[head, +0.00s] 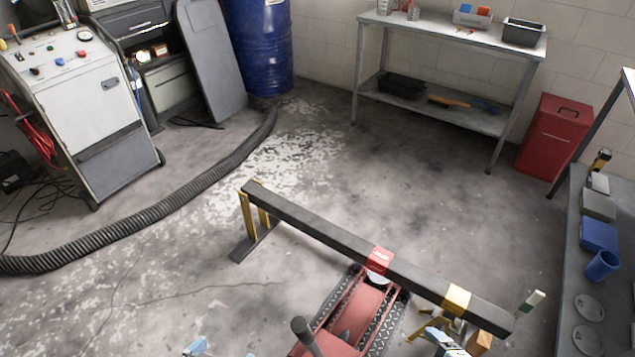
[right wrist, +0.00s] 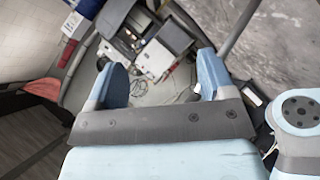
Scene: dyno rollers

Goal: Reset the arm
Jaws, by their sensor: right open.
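My right gripper (right wrist: 162,70) is open in the right wrist view, its two blue fingers wide apart with nothing held between them. Light blue parts of my right arm show at the bottom right of the head view, just below the beam's yellow band. Of my left gripper (head: 222,350), only small light blue tips show at the bottom edge of the head view, left of the red jack. Most of it is cut off, so its jaw state is unclear.
A long dark beam (head: 320,235) with a red saddle (head: 378,262) crosses above a red trolley jack (head: 345,315). A workbench (head: 570,270) stands close on the right. A ribbed hose (head: 150,210) curves across the left floor. A red bin (head: 553,137) and shelf table (head: 450,32) stand behind.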

